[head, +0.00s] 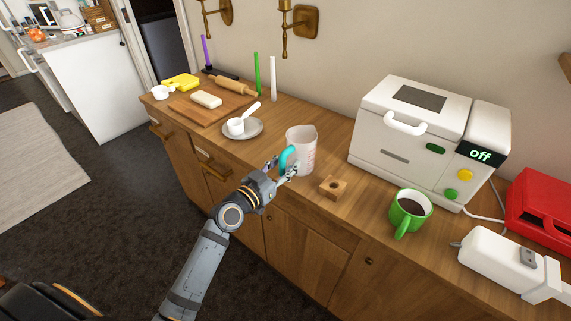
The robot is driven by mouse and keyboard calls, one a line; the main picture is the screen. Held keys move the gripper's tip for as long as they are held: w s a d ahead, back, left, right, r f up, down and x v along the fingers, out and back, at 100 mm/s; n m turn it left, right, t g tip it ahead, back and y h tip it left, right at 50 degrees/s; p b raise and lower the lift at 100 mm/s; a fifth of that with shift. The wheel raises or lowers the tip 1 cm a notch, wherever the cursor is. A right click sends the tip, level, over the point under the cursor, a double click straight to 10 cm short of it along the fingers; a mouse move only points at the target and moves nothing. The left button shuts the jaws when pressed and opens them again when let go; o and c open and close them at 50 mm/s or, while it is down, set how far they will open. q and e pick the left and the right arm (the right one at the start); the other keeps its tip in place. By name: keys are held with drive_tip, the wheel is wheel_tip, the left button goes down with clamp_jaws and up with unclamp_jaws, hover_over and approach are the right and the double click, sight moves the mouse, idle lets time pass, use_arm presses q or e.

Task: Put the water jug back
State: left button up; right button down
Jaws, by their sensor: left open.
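The water jug (304,147) is a clear, pinkish measuring jug with a teal handle (287,157). It stands upright on the wooden counter, near the front edge. My left gripper (281,170) is open at the jug's handle side, with its fingers close around or beside the handle. Whether the fingers touch the handle cannot be told. My right gripper is not in view.
A wooden block (333,188) sits just right of the jug. A white cooker (410,139), green mug (409,212) and white appliance (508,262) fill the right side.

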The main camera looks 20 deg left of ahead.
use_arm(q)
drive_tip(key=shift+r+p, duration=0.35)
drive_tip(key=shift+p, duration=0.05)
drive_tip(key=v, duration=0.3)
drive_tip(key=shift+s+f+b, duration=0.2)
drive_tip(key=shift+f+b, duration=0.15)
drive_tip(key=p, duration=0.2)
approach(280, 169)
drive_tip(key=shift+w+r, duration=0.15)
drive_tip(key=shift+w, duration=0.05)
